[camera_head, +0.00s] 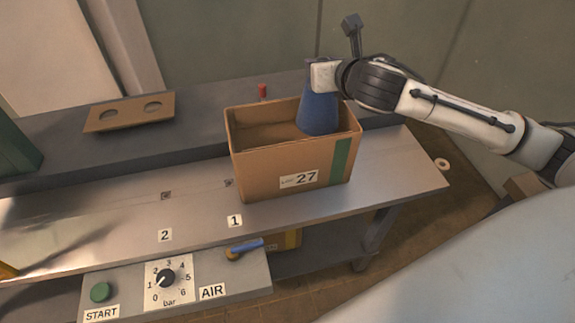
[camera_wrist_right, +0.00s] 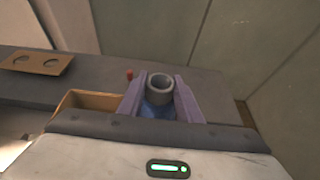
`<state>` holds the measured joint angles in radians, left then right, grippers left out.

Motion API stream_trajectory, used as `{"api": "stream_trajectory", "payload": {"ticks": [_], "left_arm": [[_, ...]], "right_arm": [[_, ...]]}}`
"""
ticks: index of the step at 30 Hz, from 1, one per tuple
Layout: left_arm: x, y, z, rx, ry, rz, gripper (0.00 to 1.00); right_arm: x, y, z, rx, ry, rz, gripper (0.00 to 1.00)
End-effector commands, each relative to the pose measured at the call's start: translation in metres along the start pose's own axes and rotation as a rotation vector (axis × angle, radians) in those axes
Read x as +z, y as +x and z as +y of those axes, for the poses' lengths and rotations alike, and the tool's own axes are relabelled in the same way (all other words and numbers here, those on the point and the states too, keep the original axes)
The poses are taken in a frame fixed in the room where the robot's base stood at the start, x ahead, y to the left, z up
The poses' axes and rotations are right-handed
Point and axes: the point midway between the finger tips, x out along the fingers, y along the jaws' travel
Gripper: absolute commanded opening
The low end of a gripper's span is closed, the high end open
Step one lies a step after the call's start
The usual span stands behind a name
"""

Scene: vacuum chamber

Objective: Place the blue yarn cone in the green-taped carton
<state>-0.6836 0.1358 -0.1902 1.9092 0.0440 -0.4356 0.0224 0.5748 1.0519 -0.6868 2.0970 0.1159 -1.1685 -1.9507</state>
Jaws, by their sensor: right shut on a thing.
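The blue yarn cone (camera_head: 319,112) is upright at the right side of the green-taped carton (camera_head: 265,172), its lower end within the carton's opening. I cannot tell whether it touches the carton floor. The open carton stands on the metal bench, with a green strip and a label "27" on its front. My right gripper (camera_head: 325,76) is shut on the top of the cone. In the right wrist view the cone's grey tube end (camera_wrist_right: 161,82) sits between the purple fingers. My left gripper is not in view.
A cardboard piece with two holes (camera_head: 130,112) lies on the dark back shelf, left of a small red-topped item (camera_head: 262,91). A control panel with a green button (camera_head: 101,292) and dial is at the front. The bench (camera_head: 190,210) left of the carton is clear.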

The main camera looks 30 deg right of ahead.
Motion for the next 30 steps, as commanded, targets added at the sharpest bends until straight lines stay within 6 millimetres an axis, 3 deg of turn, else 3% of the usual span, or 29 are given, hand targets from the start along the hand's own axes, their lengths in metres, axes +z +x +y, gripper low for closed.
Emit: {"api": "stream_trajectory", "payload": {"ticks": [16, 30], "left_arm": [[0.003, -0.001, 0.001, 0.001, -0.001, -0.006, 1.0], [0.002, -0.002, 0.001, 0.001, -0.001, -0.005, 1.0]], "right_arm": [[-0.085, 0.028, 0.001, 0.009, -0.008, 0.004, 0.0], [-0.135, 0.049, 0.0, 0.008, -0.008, 0.001, 0.0]]}}
